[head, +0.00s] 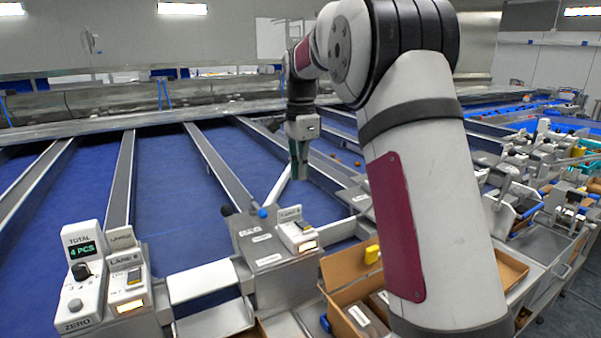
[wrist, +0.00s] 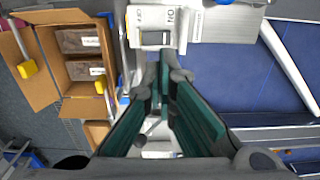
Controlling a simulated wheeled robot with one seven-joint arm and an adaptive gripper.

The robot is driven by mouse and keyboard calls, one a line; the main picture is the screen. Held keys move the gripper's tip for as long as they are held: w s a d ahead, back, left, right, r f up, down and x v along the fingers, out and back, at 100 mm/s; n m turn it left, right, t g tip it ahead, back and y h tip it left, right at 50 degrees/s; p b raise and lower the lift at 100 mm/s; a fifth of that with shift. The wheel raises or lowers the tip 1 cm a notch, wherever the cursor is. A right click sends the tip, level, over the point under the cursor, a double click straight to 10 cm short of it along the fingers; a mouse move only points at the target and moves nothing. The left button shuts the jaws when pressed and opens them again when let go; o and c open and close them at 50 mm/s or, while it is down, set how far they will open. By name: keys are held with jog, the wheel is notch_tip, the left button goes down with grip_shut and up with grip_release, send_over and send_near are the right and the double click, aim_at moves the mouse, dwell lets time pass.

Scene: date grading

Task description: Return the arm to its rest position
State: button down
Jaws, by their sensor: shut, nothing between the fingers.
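My gripper (head: 299,176) hangs from my raised arm above the blue lanes, beyond the small machine with the lit panel. It points down, and its fingers look close together. In the wrist view my gripper (wrist: 165,68) shows two dark fingers with green pads that converge at the tips, with nothing held between them.
Blue lanes (head: 165,180) with metal dividers spread on the left. A counter box (head: 84,270) reads 4 PCS, beside a lane unit (head: 127,283). Another unit (head: 297,233) stands near a cardboard box (head: 345,268), which also shows in the wrist view (wrist: 52,50). Metal machinery crowds the right.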

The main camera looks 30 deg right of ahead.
jog(key=s+a+r+n+t, duration=0.1)
jog(key=s+a+r+n, duration=0.35)
jog(key=s, duration=0.35)
jog(key=s+a+r+n+t, duration=0.25)
jog(key=s+a+n, duration=0.2)
jog(key=s, duration=0.25)
jog(key=s+a+f+n+t, duration=0.1)
jog(key=s+a+f+n, duration=0.15)
jog(key=s, duration=0.35)
jog(key=s+a+f+n, duration=0.2)
jog(key=s+n, duration=0.1)
jog(key=s, duration=0.3)
jog(key=s+a+f+n+t, duration=0.1)
jog(key=s+a+f+n, duration=0.15)
jog(key=s, duration=0.25)
jog(key=w+d+r+n+g, duration=0.1)
jog(key=w+d+r, duration=0.2)
jog(key=w, duration=0.4)
jog(key=w+d+r+g, duration=0.1)
jog(key=w+d+r, duration=0.2)
jog(key=w, duration=0.5)
jog(key=b, duration=0.2)
send_near(304, 222)
jog(key=shift+g, duration=0.45)
jog(key=p+x, duration=0.1)
jog(key=x, duration=0.1)
jog(key=w+p+x, duration=0.1)
jog(key=x, duration=0.2)
jog(key=shift+w+f, duration=0.1)
jog(key=shift+f, duration=0.45)
